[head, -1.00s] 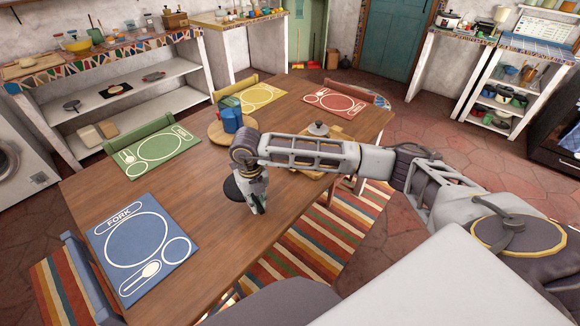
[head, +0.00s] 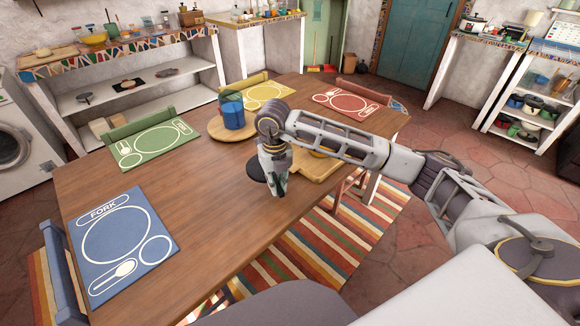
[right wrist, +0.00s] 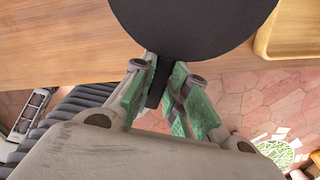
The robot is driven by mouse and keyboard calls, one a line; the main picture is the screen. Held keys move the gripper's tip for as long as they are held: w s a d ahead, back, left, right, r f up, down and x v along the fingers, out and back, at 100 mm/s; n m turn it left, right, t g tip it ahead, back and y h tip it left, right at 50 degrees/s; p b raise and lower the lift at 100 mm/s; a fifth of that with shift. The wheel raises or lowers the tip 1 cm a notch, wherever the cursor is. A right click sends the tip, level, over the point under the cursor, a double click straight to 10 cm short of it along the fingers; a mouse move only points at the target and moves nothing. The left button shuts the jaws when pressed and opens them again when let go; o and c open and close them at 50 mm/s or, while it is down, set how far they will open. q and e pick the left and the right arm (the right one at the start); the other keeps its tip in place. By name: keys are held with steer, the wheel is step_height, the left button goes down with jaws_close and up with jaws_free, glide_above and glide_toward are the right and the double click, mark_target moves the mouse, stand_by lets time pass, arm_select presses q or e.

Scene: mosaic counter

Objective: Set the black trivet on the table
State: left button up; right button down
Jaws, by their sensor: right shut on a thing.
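The black trivet (right wrist: 195,22) is a flat round disc with a short tab (right wrist: 157,84). My right gripper (right wrist: 160,95) is shut on that tab in the right wrist view, with a green-padded finger on each side. In the head view my right gripper (head: 277,190) points down near the table's front edge. The trivet (head: 255,168) shows as a dark disc just left of it, partly hidden. It is over the wooden table (head: 190,215); I cannot tell whether it touches the top. My left gripper is not in view.
A wooden board (head: 309,174) lies right of my gripper, partly behind my arm. Blue cups (head: 232,112) stand on a round wooden board (head: 217,129) behind. The blue placemat (head: 92,271) is at front left, the green one (head: 130,154) at back left. Bare tabletop lies between.

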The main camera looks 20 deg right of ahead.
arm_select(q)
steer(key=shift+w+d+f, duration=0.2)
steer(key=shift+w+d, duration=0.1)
arm_select(e)
steer(key=shift+w+d+r, duration=0.15)
steer(key=shift+d+r, duration=0.05)
steer(key=shift+d, duration=0.3)
steer(key=shift+f, duration=0.15)
glide_above(281, 208)
step_height(281, 208, down, 6)
steer(key=shift+r+b, duration=0.1)
steer(key=shift+b, duration=0.25)
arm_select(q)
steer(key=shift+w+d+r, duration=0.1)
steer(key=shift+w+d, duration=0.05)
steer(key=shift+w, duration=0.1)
arm_select(e)
steer(key=shift+f, duration=0.2)
steer(key=shift+f, duration=1.5)
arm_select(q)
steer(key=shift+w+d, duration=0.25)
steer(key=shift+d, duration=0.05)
arm_select(e)
steer(key=shift+f, duration=0.3)
steer(key=shift+f, duration=0.1)
